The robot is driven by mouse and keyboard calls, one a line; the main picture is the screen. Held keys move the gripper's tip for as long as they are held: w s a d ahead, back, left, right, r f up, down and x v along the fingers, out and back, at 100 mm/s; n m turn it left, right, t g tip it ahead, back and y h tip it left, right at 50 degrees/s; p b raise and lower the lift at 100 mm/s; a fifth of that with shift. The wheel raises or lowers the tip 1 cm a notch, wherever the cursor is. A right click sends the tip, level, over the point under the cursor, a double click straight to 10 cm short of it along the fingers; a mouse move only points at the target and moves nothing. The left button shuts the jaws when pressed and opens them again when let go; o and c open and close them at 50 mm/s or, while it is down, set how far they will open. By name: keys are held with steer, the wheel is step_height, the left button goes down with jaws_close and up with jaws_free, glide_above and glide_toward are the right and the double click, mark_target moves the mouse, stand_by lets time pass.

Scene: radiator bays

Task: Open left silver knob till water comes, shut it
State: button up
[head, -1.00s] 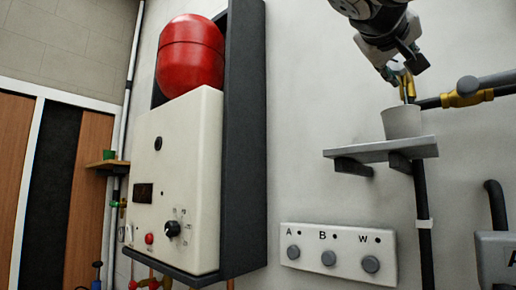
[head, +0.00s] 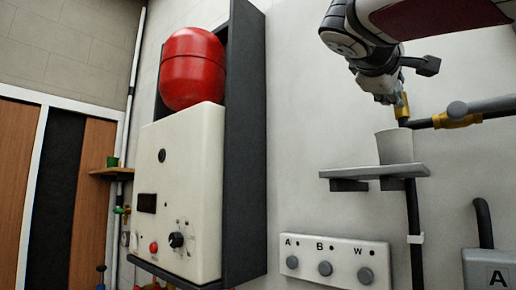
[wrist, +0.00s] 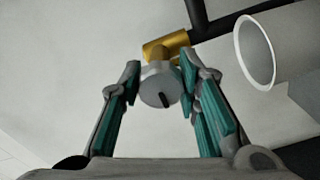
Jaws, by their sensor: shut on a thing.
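The left silver knob (wrist: 158,86) is a round cap with a dark mark pointing down and slightly right in the wrist view. It sits on a brass valve (wrist: 166,45); the brass also shows in the head view (head: 402,108). My gripper (wrist: 159,72) has its teal-padded fingers on both sides of the knob, shut on it. In the head view my gripper (head: 386,90) hides the knob. A pale cup (head: 394,147) stands below the brass valve; its rim and wall show in the wrist view (wrist: 262,55). I see no water.
The cup stands on a grey shelf (head: 372,172). A second silver knob (head: 457,109) on brass is to the right. Below is a white panel (head: 334,259) marked A, B, W. A white boiler (head: 183,190) with a red tank (head: 192,69) hangs left. Bare wall lies between.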

stand_by(0.5)
steer(key=o, duration=1.2)
steer(key=v, duration=1.2)
steer(key=shift+a, duration=0.1)
